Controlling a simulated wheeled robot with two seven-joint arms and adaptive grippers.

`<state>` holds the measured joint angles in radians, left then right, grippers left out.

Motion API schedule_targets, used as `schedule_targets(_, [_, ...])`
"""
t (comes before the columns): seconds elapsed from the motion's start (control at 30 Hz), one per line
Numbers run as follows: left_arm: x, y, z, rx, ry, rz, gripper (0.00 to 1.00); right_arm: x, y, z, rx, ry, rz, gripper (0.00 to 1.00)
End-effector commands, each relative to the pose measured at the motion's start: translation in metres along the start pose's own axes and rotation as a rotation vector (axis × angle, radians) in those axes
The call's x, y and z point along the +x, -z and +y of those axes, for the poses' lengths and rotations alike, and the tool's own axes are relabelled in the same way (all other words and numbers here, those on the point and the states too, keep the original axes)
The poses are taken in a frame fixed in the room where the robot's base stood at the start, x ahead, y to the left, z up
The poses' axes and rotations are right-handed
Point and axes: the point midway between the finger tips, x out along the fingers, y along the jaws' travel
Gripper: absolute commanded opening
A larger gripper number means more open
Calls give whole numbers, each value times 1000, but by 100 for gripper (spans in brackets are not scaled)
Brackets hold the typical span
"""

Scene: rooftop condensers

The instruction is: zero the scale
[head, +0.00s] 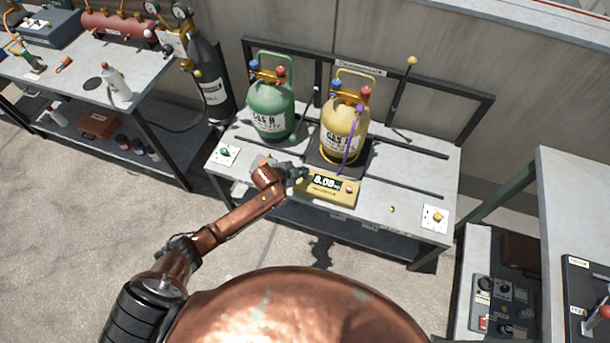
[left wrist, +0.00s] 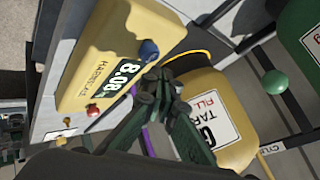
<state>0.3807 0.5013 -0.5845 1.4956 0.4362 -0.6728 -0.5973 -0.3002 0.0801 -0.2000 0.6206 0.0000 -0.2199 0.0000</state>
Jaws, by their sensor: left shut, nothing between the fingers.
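The scale has a yellow front housing (head: 325,189) with a dark display (head: 324,183) showing lit digits. They look like 8.08 in the left wrist view (left wrist: 125,75). Blue (left wrist: 149,50) and red (left wrist: 93,110) knobs appear over the housing there. My right gripper is out of view.
A green cylinder (head: 271,109) stands left of the yellow one. A purple hose (head: 352,140) hangs down the yellow cylinder. Plates with a green knob (head: 224,152) and a yellow knob (head: 437,216) sit at the bench's ends. Other benches stand left and right.

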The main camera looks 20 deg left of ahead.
Motion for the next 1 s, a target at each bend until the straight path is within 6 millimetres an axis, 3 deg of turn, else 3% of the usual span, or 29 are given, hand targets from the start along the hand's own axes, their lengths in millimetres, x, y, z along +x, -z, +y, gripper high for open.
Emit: schedule_targets(1.0, [9, -6, 6, 0, 0, 0, 0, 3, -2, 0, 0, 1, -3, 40])
